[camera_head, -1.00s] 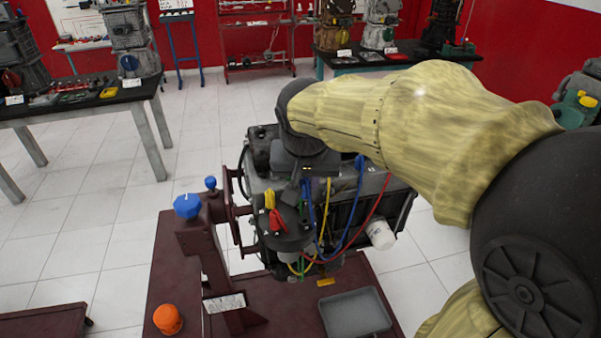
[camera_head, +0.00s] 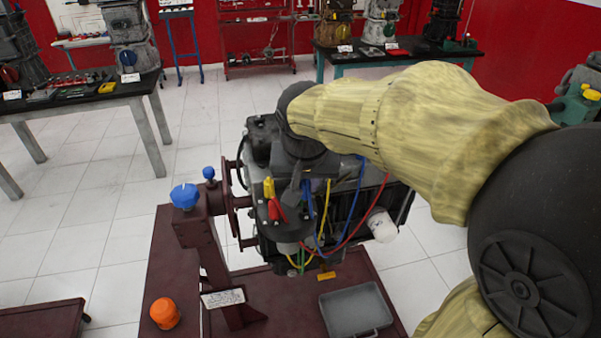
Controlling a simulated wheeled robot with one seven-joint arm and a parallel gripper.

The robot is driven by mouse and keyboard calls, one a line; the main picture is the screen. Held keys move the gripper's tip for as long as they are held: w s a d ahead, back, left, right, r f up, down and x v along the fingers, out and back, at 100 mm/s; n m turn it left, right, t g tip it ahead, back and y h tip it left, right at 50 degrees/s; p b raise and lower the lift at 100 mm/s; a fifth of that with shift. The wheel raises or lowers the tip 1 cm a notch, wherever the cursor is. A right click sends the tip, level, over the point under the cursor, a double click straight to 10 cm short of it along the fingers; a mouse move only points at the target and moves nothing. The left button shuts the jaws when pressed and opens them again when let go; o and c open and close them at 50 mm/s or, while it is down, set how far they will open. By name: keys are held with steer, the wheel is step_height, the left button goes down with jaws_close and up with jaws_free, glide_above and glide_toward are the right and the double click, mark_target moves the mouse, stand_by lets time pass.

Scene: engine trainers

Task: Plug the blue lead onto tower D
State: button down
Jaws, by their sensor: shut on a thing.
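The engine (camera_head: 262,150) hangs on a dark red stand. Yellow, red, green and blue leads run over its near side. A yellow boot (camera_head: 268,188) and a red boot (camera_head: 277,209) stand at a dark round cap (camera_head: 266,222), partly hidden by my gripper. My gripper (camera_head: 305,180) points down over the engine beside these boots, and its fingers are mostly hidden. It is shut on the upper end of the blue lead (camera_head: 311,205), just right of the red boot. The blue lead loops down and back up at the right. I cannot make out tower D.
The dark red stand base holds a grey tray (camera_head: 352,312) and an orange cap (camera_head: 165,313). A blue knob (camera_head: 185,196) tops the stand's post at the left. A white cylinder (camera_head: 382,226) juts from the engine's right side. Benches stand farther back, with open tiled floor between.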

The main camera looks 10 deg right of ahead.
mark_target(305, 193)
steer(key=shift+f+b, duration=0.75)
steer(key=shift+f, duration=0.35)
steer(key=shift+f+b, duration=0.65)
steer(key=shift+f, duration=0.2)
stand_by(1.2)
steer(key=shift+r, duration=0.15)
steer(key=shift+r+n+y+p, duration=0.6)
steer(key=shift+r+n+p, duration=0.9)
steer(key=shift+r+p, duration=0.65)
steer(key=shift+r+n+y+p, duration=0.6)
steer(key=shift+r+n+p, duration=0.8)
steer(key=shift+p, duration=0.25)
steer(key=shift+d, duration=0.25)
steer(key=shift+f, duration=0.2)
steer(key=shift+f+b, duration=2.3)
steer(key=shift+f, duration=0.3)
